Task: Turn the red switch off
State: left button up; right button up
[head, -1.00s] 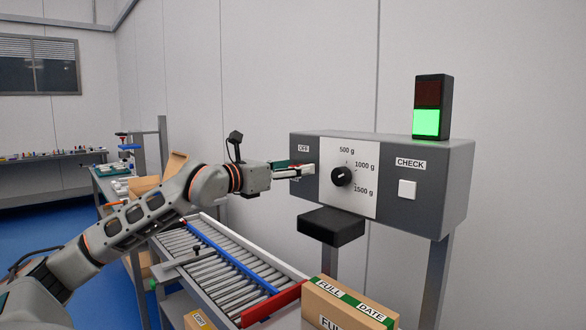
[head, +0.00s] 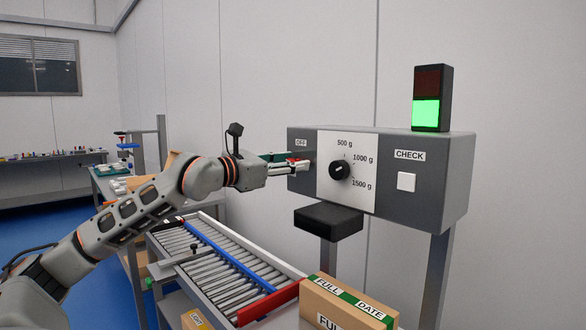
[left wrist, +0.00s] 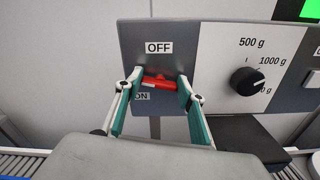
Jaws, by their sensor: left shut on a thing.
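The red switch (left wrist: 158,82) is a short red lever on the front of a grey control box (head: 400,190). In the left wrist view it lies nearly level, slightly tilted, below the OFF label and above the ON label. My left gripper (left wrist: 157,86) is shut on it, one green-padded finger at each end of the lever. In the head view my left gripper (head: 304,164) is at the box's left end, with a bit of red showing between its fingers. My right gripper is not in view.
A black dial (head: 339,170) on a white plate and a white CHECK button (head: 406,181) are to the right. A signal light (head: 428,113) on top glows green. Below are a black block (head: 329,221), a roller conveyor (head: 215,262) and a cardboard box (head: 345,308).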

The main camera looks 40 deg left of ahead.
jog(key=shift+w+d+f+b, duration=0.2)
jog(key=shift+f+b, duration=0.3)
jog(key=shift+b, duration=0.05)
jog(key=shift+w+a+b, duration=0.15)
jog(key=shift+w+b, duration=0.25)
jog(key=shift+b, duration=0.7)
pick_arm(q)
jog(key=shift+d+f+m, duration=0.15)
jog(key=shift+m, duration=3.65)
jog(key=shift+d+f+m, duration=0.1)
jog(key=shift+f+m, duration=0.05)
jog(key=shift+m, duration=3.65)
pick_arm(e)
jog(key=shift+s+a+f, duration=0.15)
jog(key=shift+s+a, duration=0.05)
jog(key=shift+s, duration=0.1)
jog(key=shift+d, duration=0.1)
